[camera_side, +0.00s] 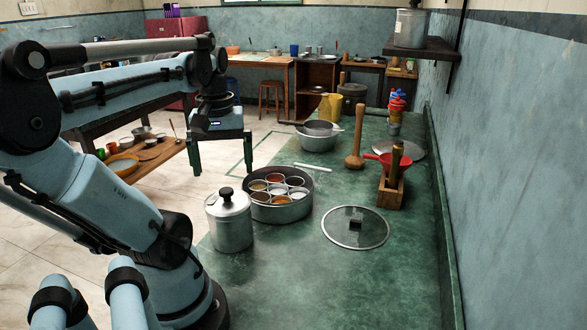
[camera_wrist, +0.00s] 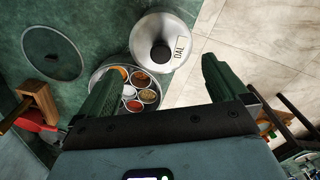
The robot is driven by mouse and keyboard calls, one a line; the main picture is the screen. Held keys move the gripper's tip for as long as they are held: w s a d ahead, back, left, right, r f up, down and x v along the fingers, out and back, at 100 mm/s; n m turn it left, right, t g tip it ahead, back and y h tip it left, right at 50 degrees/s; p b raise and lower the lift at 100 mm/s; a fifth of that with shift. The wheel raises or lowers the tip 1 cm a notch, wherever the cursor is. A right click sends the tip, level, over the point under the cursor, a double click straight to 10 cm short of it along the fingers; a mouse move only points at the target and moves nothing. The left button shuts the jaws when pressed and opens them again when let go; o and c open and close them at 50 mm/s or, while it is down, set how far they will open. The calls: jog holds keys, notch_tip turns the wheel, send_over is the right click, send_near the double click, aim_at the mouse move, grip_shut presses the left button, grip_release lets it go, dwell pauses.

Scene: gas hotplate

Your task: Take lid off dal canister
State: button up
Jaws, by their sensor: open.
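The dal canister (camera_side: 232,234) is a silver metal cylinder standing upright on the green counter. Its metal lid (camera_side: 227,204) with a black knob is on it. In the wrist view the lid (camera_wrist: 160,25) shows from above, with a DAL label (camera_wrist: 180,47) beside the black knob (camera_wrist: 160,53). My gripper (camera_side: 221,158) is open and empty, pointing down above and behind the canister in the side view, apart from it. In the wrist view the canister lies ahead of the gap between my green fingers (camera_wrist: 163,66).
A round spice box (camera_side: 281,211) with several small cups stands close beside the canister. A glass lid (camera_side: 356,228) lies flat to the right. A wooden block (camera_side: 389,193) and pestle (camera_side: 354,160) stand farther back. The front counter (camera_side: 300,285) is clear.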

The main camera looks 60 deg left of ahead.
aim_at(226, 190)
jog(key=shift+a+f, duration=0.15)
jog(key=shift+f, duration=3.35)
jog(key=shift+c, duration=0.3)
jog(key=c, duration=0.8)
